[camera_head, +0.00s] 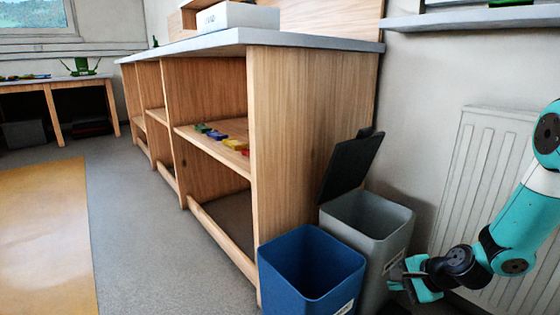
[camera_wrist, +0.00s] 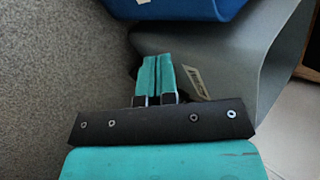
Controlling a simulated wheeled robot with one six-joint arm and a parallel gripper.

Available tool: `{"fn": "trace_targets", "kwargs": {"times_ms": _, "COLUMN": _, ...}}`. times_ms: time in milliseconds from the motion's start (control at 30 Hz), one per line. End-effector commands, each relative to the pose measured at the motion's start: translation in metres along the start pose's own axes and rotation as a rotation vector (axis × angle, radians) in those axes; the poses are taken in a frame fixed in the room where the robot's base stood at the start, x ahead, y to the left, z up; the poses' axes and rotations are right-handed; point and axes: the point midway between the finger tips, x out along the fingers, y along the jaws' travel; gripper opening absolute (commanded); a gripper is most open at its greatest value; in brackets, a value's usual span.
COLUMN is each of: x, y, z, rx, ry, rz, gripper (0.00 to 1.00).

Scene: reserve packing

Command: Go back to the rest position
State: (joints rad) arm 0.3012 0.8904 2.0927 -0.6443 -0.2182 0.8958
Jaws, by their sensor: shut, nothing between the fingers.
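My gripper (camera_wrist: 157,78) shows in the wrist view with its two teal fingers together and nothing between them. In the head view my gripper (camera_head: 398,277) is at the lower right, low down, at the right side of the grey bin (camera_head: 372,220). In the wrist view the grey bin (camera_wrist: 265,50) is just beyond and to the right of the fingers. I cannot tell whether they touch it. My teal arm reaches down from the right edge of the head view.
A blue bin (camera_head: 312,265) stands left of the grey bin, whose dark lid (camera_head: 350,160) is raised. A wooden shelf unit (camera_head: 290,130) with small coloured items stands behind them. A radiator (camera_head: 490,170) is on the right wall. The grey floor (camera_head: 150,220) at left is clear.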

Motion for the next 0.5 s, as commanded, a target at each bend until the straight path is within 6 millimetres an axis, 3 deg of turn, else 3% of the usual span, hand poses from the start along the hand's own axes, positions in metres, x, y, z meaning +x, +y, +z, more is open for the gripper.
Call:
{"fn": "trace_targets", "kwargs": {"times_ms": 33, "x": -0.024, "y": -0.026, "z": 0.028, "rx": -0.105, "ry": -0.028, "rz": 0.017, "gripper": 0.0}}
{"fn": "trace_targets", "kwargs": {"times_ms": 200, "x": -0.102, "y": -0.071, "z": 0.13, "rx": -0.532, "ry": -0.155, "rz": 0.119, "gripper": 0.0}}
{"fn": "trace_targets", "kwargs": {"times_ms": 400, "x": -0.203, "y": -0.08, "z": 0.237, "rx": -1.022, "ry": -0.302, "rz": 0.22, "gripper": 0.0}}
{"fn": "trace_targets", "kwargs": {"times_ms": 500, "x": -0.245, "y": -0.071, "z": 0.272, "rx": -1.216, "ry": -0.364, "rz": 0.257, "gripper": 0.0}}
